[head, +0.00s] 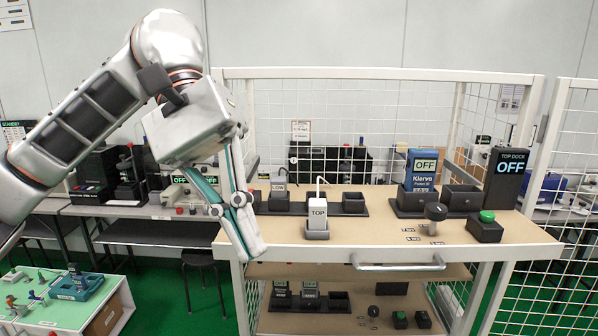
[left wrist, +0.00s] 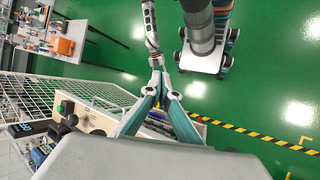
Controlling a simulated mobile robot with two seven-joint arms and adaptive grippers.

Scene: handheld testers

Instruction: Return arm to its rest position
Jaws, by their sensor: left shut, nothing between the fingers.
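My left arm (head: 85,120) comes in from the left in the head view, raised and bent, with the wrist turned down. My left gripper (head: 244,232) hangs in front of the left front corner of the trolley top (head: 350,232). Its teal and grey fingers are shut with nothing between them. In the left wrist view the fingertips of the left gripper (left wrist: 157,64) meet over the green floor. The white TOP tester (head: 317,212) stands upright in a small grey holder to the right of the gripper, apart from it.
A blue tester marked OFF (head: 422,170), a black TOP DOCK display (head: 507,178) and a green-button box (head: 486,228) stand on the trolley. Wire mesh encloses its back and sides. A low white table (head: 70,310) stands at lower left. Green floor (left wrist: 270,90) is open.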

